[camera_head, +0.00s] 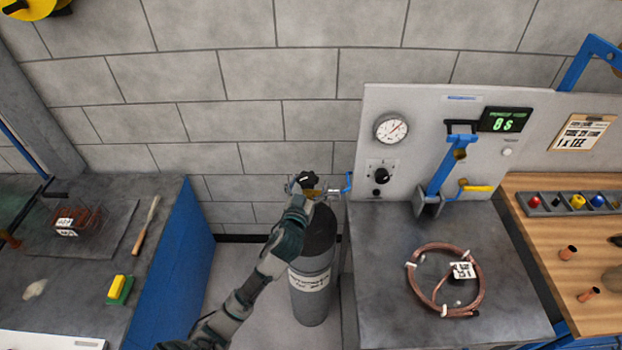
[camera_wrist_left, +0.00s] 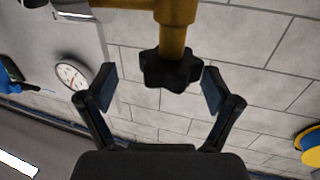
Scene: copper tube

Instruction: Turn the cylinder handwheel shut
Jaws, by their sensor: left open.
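The black lobed handwheel (camera_head: 306,180) sits on the brass valve at the top of the grey gas cylinder (camera_head: 312,285), which stands upright between the two benches. In the left wrist view the handwheel (camera_wrist_left: 171,70) is on the end of the brass valve stem (camera_wrist_left: 175,30). My left gripper (camera_head: 299,190) is at the valve. In the left wrist view its open fingers (camera_wrist_left: 161,88) stand on either side of the handwheel, with gaps visible on both sides. The gripper hides part of the valve in the head view. My right gripper is not in view.
A panel with a pressure gauge (camera_head: 391,129), a black knob (camera_head: 381,175) and a display (camera_head: 503,119) reading 8 S stands to the right. A copper coil (camera_head: 421,275) lies on the bench before it. A left bench (camera_head: 75,290) holds small items. Bare floor shows between the benches.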

